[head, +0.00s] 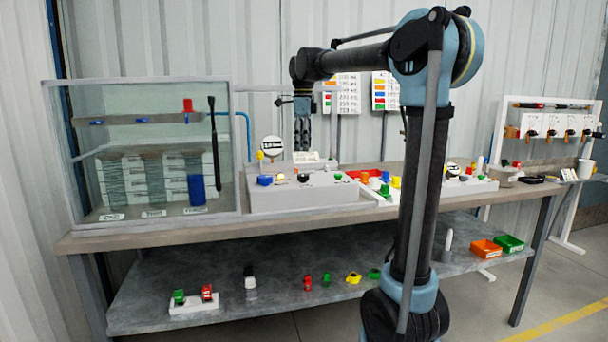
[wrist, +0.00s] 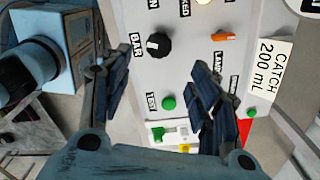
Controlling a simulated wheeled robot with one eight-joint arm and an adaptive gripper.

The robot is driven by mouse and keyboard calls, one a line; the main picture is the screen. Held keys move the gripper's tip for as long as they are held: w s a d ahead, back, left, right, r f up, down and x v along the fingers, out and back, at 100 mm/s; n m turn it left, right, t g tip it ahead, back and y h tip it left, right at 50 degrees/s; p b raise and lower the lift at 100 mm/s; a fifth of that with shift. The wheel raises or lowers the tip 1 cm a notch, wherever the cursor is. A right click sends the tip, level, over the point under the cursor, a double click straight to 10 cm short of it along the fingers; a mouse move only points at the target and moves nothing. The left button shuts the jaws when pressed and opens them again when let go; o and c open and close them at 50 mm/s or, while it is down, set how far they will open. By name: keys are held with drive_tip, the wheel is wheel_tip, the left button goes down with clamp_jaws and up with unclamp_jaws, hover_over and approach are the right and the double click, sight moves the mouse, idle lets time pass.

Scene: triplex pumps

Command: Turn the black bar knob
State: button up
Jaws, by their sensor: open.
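The black bar knob (wrist: 158,45) sits on a light grey panel (wrist: 180,75) beside a label reading BAR, with a pale mark on its left side. In the head view a dark knob (head: 303,177) shows on the front of the grey panel box on the bench. My gripper (wrist: 159,68) is open and empty in the wrist view. Its two dark fingers are apart, and the knob shows in the upper picture between and beyond their tips. No contact with the knob is visible.
A green button (wrist: 169,103) marked TEST and an orange switch (wrist: 223,37) lie near the knob. A white tag (wrist: 268,75) reads CATCH 200 mL. A clear-walled case (head: 150,150) stands left of the panel box. Red and other coloured parts crowd the bench to the right.

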sight(303, 174)
wheel_tip(303, 174, down, 11)
drive_tip(key=shift+r, duration=0.2)
idle(0.3)
drive_tip(key=c, duration=1.1)
